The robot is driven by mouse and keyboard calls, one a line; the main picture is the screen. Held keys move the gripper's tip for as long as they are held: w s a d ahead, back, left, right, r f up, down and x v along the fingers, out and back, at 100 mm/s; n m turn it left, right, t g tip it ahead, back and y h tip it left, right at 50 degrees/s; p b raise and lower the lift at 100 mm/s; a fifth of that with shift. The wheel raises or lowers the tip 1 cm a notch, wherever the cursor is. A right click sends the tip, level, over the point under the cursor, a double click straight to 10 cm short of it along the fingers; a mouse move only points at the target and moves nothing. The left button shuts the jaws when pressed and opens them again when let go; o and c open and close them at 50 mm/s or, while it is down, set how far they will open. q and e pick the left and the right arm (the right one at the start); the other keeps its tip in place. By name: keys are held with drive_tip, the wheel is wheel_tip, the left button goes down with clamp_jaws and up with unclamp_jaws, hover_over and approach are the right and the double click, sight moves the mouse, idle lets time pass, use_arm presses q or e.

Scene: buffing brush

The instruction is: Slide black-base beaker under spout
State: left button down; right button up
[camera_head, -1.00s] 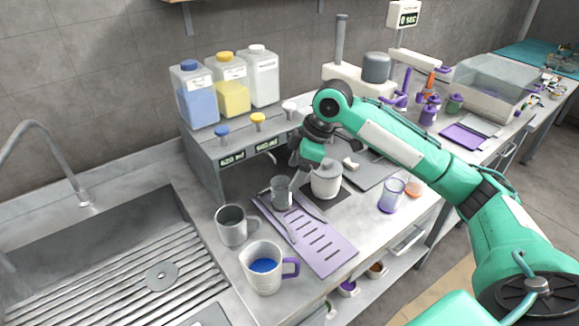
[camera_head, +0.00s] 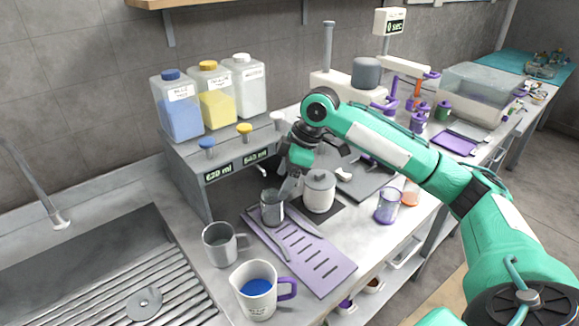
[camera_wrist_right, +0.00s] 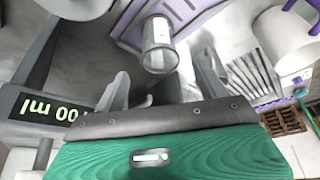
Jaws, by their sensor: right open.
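A clear glass beaker (camera_head: 271,208) stands upright at the back end of the purple slotted mat (camera_head: 308,258), in front of the dispenser (camera_head: 190,165). I cannot make out its base colour. My right gripper (camera_head: 287,190) is low behind and right of the beaker, its fingers partly hidden. In the right wrist view the right gripper (camera_wrist_right: 163,70) is open, and the beaker (camera_wrist_right: 158,42) shows just beyond and between the fingertips, without clear contact. My left gripper is out of view.
A lidded white jar (camera_head: 319,190) stands close right of the gripper. A grey mug (camera_head: 221,244) and a measuring jug of blue liquid (camera_head: 257,290) stand at the front left. A purple-tinted glass (camera_head: 388,206) is to the right. The sink (camera_head: 90,270) lies left.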

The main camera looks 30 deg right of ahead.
sight(270, 206)
drive_tip(key=x, duration=1)
drive_tip(key=shift+f+p, duration=0.3)
drive_tip(key=shift+p, duration=0.05)
drive_tip(key=c, duration=1.1)
